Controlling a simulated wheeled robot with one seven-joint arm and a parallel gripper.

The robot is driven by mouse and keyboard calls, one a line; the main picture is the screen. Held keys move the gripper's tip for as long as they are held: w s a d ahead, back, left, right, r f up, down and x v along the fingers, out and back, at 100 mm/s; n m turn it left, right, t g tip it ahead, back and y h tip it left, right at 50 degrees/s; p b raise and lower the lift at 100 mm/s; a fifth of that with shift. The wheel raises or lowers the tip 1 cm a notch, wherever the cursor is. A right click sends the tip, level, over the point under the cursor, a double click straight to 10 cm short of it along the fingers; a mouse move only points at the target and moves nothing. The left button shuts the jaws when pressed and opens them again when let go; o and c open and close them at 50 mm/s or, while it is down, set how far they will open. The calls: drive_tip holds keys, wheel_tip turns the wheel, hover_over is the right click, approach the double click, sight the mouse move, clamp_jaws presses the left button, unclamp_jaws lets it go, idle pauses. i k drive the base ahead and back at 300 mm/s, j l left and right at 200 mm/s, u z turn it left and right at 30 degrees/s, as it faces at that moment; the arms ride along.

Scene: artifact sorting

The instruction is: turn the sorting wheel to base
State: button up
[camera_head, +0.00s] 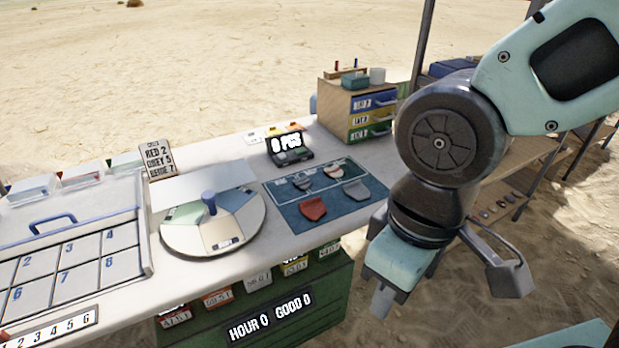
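The sorting wheel (180,238) is a round, pale disc with coloured wedges, lying flat on the table left of the middle. A blue knob (209,201) stands up from it, and a small dark label lies on its front wedge. A white board covers part of its far side. The wedge labels are too small to read. My gripper (447,292) hangs at the right, off the table's front edge and well apart from the wheel. Its two fingers are spread wide with nothing between them.
A dark blue mat (337,216) with several sherds lies right of the wheel. A scale (289,149) reading 0 PCS stands behind it. A numbered tray (70,250) is at the left. A drawer cabinet (340,102) stands at the back. A green crate (337,309) is below the table's front edge.

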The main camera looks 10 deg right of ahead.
sight(215, 223)
drive_tip(key=i+j, duration=0.4)
drive_tip(key=i+j+u, duration=0.1)
drive_tip(key=i+j, duration=0.35)
drive_tip(key=i, duration=0.15)
